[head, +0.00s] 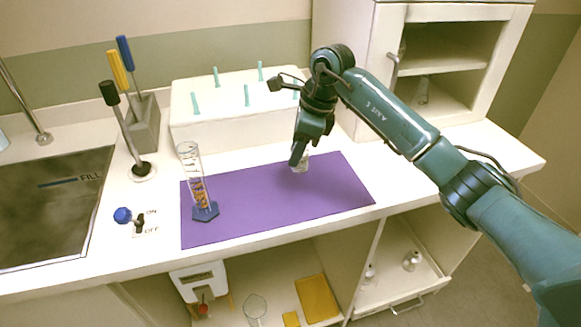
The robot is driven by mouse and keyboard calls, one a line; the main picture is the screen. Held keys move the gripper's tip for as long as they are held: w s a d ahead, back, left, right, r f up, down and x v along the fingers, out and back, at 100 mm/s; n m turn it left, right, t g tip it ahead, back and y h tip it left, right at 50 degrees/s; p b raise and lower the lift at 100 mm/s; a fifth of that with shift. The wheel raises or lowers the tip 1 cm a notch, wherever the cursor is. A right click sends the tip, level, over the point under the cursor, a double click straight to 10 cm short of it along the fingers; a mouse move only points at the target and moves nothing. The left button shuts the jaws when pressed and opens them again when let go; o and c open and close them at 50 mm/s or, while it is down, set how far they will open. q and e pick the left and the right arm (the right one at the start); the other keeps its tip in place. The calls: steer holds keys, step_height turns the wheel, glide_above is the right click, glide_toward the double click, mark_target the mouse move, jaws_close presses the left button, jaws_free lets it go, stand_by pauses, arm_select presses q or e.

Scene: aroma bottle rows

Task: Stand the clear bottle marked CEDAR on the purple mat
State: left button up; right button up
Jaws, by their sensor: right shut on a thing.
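The purple mat (285,205) lies flat on the white counter. My right gripper (299,158) points down near the mat's back edge. It is shut on a small clear bottle (303,164), which is partly hidden behind the fingers. The bottle shows against the mat's back part. I cannot tell whether it touches the mat, and I cannot read a marking on it. My left gripper is not in view.
A clear graduated cylinder (190,165) on a blue base stands on the mat's left part. A white box with teal pegs (210,132) stands behind the mat. A sink (50,215) is at left, an open cabinet (440,95) at back right. The mat's middle and right are clear.

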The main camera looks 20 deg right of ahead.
steer(key=shift+f, duration=2.55)
steer(key=shift+f, duration=0.15)
steer(key=o, duration=0.9)
steer(key=shift+o, duration=0.2)
